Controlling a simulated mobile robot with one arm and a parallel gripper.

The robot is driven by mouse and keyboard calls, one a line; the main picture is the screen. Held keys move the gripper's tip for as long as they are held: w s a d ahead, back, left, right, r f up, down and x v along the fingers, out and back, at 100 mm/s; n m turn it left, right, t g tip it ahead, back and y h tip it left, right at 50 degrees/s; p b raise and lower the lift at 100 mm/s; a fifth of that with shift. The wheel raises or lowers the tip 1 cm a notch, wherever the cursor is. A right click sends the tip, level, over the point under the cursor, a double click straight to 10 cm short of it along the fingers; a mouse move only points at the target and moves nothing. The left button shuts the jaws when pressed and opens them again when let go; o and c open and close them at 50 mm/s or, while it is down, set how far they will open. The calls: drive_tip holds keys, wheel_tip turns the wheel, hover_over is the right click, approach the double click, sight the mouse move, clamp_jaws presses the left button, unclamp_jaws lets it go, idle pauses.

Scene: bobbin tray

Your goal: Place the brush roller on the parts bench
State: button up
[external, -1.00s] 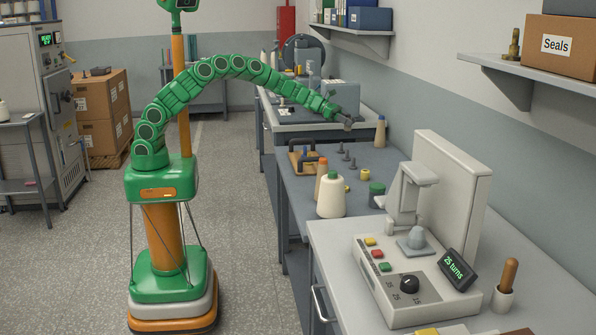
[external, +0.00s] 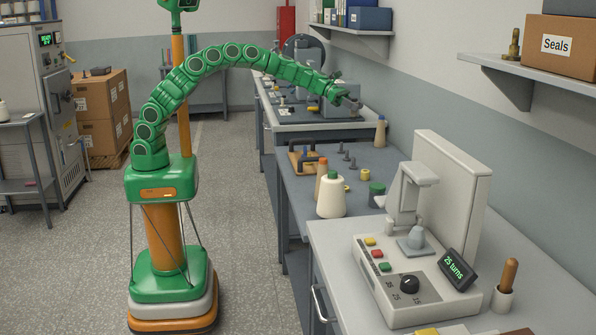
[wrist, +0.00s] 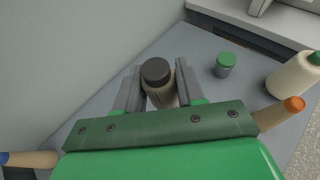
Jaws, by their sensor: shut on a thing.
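My gripper (external: 349,98) is in the air above the far part of the blue-grey bench. In the wrist view, its two grey jaws (wrist: 157,80) are shut around a tan roller with a dark round end (wrist: 156,72), which I take to be the brush roller. Its dark end faces the camera, and its lower part is hidden between the jaws. In the external view only a small dark end (external: 354,104) shows at the gripper. The blue-grey bench top, likely the parts bench (external: 300,192), also shows under the jaws in the wrist view (wrist: 200,50).
On the bench stand a white cone (external: 331,197), a green-lidded jar (external: 377,190), a yellow spool (external: 365,174), a tan bottle (external: 380,132) and a wooden tray (external: 297,163). A winding machine (external: 415,275) is on the near bench. The bench's front left is clear.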

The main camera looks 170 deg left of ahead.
drive_tip(key=w+d+m+t+h, duration=0.1)
drive_tip(key=w+d, duration=0.3)
drive_tip(key=w, duration=0.6)
drive_tip(key=w+d+m+t+h, duration=0.15)
drive_tip(key=w+d, duration=0.25)
drive_tip(key=w, duration=0.6)
drive_tip(key=w+d+m+h, duration=0.15)
drive_tip(key=w+d, duration=0.25)
drive_tip(key=w, duration=0.6)
drive_tip(key=w+d+m+t+h, duration=0.2)
drive_tip(key=w+d+m+h, duration=0.1)
drive_tip(key=w+d, duration=1.45)
hover_over(347, 234)
drive_tip(key=shift+s+d+f, duration=0.1)
drive_tip(key=shift+d+f, duration=0.05)
drive_tip(key=shift+f, duration=7.15)
drive_tip(key=shift+f+h, duration=0.3)
drive_tip(key=shift+f, duration=1.45)
drive_tip(key=shift+f, duration=0.1)
